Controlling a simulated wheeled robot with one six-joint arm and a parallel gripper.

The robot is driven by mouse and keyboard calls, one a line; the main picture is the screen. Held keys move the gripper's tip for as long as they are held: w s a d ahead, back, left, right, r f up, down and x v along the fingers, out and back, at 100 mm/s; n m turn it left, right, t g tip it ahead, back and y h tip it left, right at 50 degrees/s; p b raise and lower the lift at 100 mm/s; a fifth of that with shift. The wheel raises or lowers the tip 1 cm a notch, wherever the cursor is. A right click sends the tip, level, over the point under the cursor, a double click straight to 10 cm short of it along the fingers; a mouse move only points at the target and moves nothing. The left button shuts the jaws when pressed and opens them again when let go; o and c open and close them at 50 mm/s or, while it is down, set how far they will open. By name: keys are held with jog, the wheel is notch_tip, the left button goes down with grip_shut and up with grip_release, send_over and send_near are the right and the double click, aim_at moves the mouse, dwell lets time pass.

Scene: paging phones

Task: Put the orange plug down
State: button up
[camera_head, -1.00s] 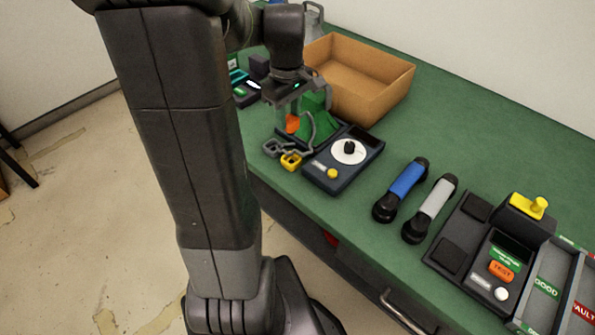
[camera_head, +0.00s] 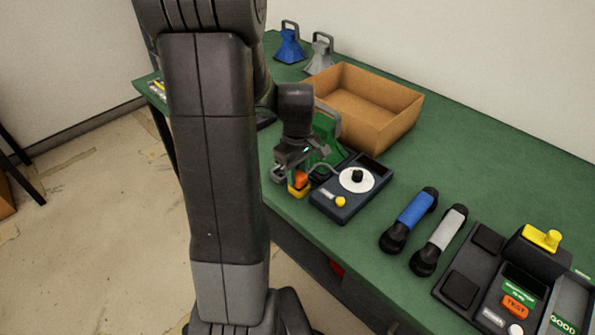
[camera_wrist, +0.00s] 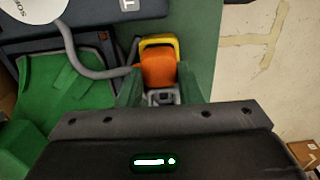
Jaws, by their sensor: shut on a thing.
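The orange plug (camera_head: 301,180) is between the fingers of my gripper (camera_head: 292,172), near the table's front edge. In the wrist view my gripper (camera_wrist: 160,88) is shut on the orange plug (camera_wrist: 158,68). A yellow holder (camera_head: 299,193) is right below the plug; its yellow rim (camera_wrist: 160,41) shows around the plug's far end in the wrist view. I cannot tell if the plug rests in it or hovers just above. A grey cable (camera_wrist: 92,70) runs from the plug toward the dark dial box (camera_head: 335,207).
A green stand (camera_head: 326,150) is close behind my gripper. An open cardboard box (camera_head: 385,130) is farther back. The floor (camera_wrist: 245,60) starts just past the table edge.

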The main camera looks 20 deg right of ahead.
aim_at(298, 174)
jog(key=shift+f, duration=0.3)
jog(key=o, duration=1)
notch_tip(298, 174, up, 13)
jog(key=shift+f+p, duration=0.15)
jog(key=shift+p, duration=0.4)
